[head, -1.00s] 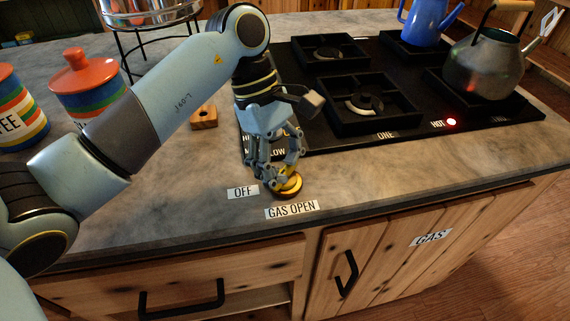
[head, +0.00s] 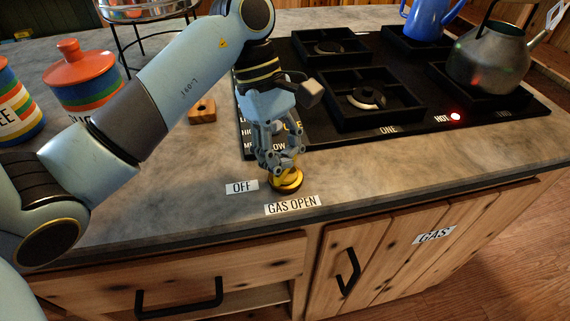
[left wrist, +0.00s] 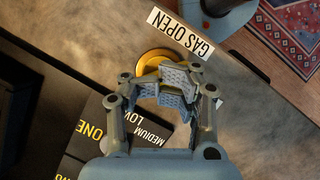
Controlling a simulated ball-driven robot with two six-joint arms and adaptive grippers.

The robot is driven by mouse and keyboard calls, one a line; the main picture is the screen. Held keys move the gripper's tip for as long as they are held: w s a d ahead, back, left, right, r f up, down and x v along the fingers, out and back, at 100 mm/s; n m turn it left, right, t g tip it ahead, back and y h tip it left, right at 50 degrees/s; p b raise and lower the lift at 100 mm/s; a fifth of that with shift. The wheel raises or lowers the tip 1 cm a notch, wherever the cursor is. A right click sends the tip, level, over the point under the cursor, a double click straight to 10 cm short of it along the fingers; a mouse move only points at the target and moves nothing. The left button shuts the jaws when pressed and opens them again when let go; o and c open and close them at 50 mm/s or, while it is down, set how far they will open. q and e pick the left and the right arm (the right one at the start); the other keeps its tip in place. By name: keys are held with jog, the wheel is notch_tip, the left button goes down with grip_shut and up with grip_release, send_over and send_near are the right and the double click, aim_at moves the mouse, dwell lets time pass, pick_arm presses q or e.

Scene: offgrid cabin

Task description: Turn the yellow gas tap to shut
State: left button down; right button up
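The yellow gas tap (head: 287,182) sits on the counter near its front edge, just behind the "GAS OPEN" label (head: 292,204) and right of the "OFF" label (head: 242,187). My left gripper (head: 279,168) reaches down onto it from above. In the left wrist view, the tap's round yellow base (left wrist: 152,61) shows beyond the fingers. The pads of the left gripper (left wrist: 176,90) are close together with a thin strip of yellow between them, shut on the tap's handle. The fingers hide most of the handle, so its exact direction is hard to tell. My right gripper is out of view.
The black stove (head: 420,128) lies behind the tap, with a lit red light. A grey kettle (head: 488,62) and a blue pot (head: 428,22) stand on it. Striped canisters (head: 84,88) and a small wooden block (head: 202,111) are on the left. The counter right of the tap is clear.

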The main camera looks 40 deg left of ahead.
pick_arm(q)
jog(key=shift+m+b, duration=0.3)
jog(key=shift+m, duration=0.2)
jog(key=shift+r+g+p, duration=0.2)
jog(key=shift+g+p, duration=0.1)
jog(key=shift+p, duration=0.2)
jog(key=shift+m+p, duration=0.4)
jog(key=shift+f, duration=0.1)
jog(key=shift+m+g+p, duration=0.3)
jog(key=shift+m+p, duration=0.2)
jog(key=shift+p, duration=0.25)
jog(key=shift+m+g+y+p, duration=0.3)
jog(key=shift+m+p, duration=0.6)
jog(key=shift+p, duration=0.25)
jog(key=shift+m+p, duration=0.3)
jog(key=shift+m, duration=0.1)
